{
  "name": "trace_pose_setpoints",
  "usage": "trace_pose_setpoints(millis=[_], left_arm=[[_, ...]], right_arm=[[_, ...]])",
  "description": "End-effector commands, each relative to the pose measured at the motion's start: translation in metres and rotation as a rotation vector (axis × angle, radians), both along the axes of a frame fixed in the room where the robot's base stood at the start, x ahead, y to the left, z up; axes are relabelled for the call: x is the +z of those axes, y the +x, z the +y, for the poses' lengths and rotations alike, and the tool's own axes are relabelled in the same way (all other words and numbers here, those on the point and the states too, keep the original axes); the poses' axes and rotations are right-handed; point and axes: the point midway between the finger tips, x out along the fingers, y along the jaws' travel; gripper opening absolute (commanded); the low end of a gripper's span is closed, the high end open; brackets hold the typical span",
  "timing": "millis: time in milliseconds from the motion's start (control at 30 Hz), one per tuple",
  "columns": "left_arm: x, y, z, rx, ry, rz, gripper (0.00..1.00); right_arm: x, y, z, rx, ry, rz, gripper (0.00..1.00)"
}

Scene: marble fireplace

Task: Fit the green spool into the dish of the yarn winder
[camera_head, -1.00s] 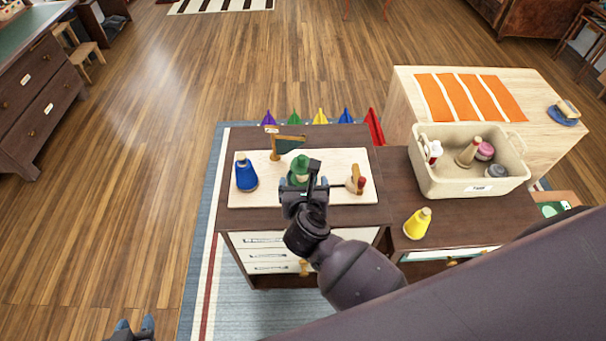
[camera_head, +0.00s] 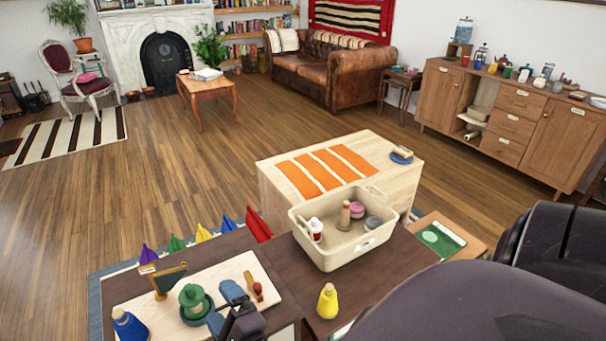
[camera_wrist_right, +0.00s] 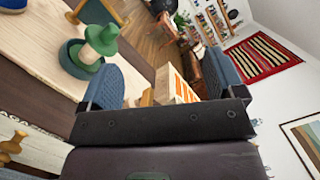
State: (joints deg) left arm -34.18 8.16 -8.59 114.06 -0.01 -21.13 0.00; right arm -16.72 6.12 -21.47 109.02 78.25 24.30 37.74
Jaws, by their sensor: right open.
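The green spool (camera_head: 191,296), with a hat-like green top and pale wooden body, stands over the dark green dish (camera_head: 186,319) on the pale board of the yarn winder (camera_head: 238,264). The right wrist view also shows the spool (camera_wrist_right: 100,40) above the dish (camera_wrist_right: 68,56); its base is inside the rim, but I cannot tell how deep it sits. My right gripper (camera_head: 224,306) is open just right of the spool, apart from it. The right wrist view shows its fingers (camera_wrist_right: 165,82) spread with nothing between them. My left gripper is out of view.
A blue spool (camera_head: 130,326) stands left of the dish, near a small dark green panel (camera_head: 170,280). A red-tipped wooden piece (camera_head: 254,287) is close behind my right gripper. A yellow spool (camera_head: 327,302) and a beige bin (camera_head: 345,250) stand to the right.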

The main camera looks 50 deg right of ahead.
Motion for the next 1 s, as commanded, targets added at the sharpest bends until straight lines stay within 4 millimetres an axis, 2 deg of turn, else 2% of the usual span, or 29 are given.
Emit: trace_pose_setpoints(millis=[267, 467, 600, 800, 1000], left_arm=[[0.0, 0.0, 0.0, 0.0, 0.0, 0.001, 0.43], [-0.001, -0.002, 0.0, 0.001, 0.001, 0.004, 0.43], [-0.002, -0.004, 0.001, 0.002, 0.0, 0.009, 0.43], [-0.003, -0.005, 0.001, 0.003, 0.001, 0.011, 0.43], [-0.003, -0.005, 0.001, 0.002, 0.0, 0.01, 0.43]], right_arm=[[-0.025, -0.036, -0.008, 0.161, -0.761, 0.075, 0.88], [-0.064, -0.069, -0.025, 0.303, -1.308, 0.206, 0.88], [-0.092, -0.095, -0.049, 0.416, -1.66, 0.327, 0.88], [-0.118, -0.125, -0.08, 0.549, -1.989, 0.473, 0.88], [-0.125, -0.134, -0.091, 0.593, -2.09, 0.52, 0.88]])
